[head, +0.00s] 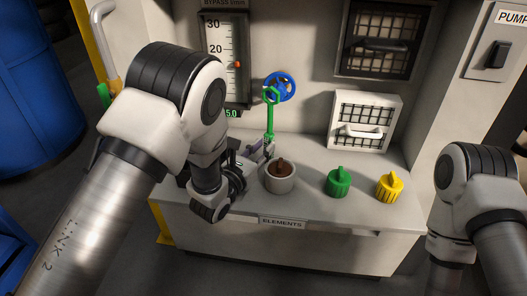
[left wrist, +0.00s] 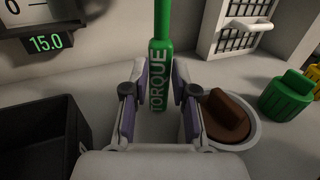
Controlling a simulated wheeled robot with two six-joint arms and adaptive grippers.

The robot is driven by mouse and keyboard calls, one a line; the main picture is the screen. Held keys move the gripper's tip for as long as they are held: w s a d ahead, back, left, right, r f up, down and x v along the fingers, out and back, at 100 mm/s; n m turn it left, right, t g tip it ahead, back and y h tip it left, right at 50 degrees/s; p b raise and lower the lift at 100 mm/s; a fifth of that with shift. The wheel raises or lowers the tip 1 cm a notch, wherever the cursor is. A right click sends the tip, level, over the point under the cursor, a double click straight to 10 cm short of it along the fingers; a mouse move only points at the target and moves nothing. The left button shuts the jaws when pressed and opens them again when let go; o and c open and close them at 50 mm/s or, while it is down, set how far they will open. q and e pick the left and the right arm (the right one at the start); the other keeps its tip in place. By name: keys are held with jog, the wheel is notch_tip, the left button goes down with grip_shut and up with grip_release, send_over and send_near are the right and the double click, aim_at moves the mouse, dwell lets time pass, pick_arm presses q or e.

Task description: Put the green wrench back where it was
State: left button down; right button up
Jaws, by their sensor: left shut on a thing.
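The green wrench (head: 270,122) stands upright above the white counter, its head at the top in front of the blue handwheel (head: 283,86). I cannot tell whether the two touch. My left gripper (head: 264,149) is shut on the wrench's lower handle. In the left wrist view the handle (left wrist: 161,60), marked TORQUE, stands between the two finger pads (left wrist: 155,90). The wrench's head is out of that view. Of my right arm only links show at the right edge; its gripper is out of view.
A grey cup (head: 280,183) holding a brown element stands close right of the left gripper. A green element (head: 338,182) and a yellow one (head: 389,187) stand further right. A black open box (left wrist: 38,140) is to the left. A gauge panel (head: 228,50) is behind.

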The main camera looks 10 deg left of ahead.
pick_arm(q)
jog(key=shift+w+f, duration=0.1)
jog(key=shift+f, duration=0.3)
jog(key=c, duration=0.9)
grip_release()
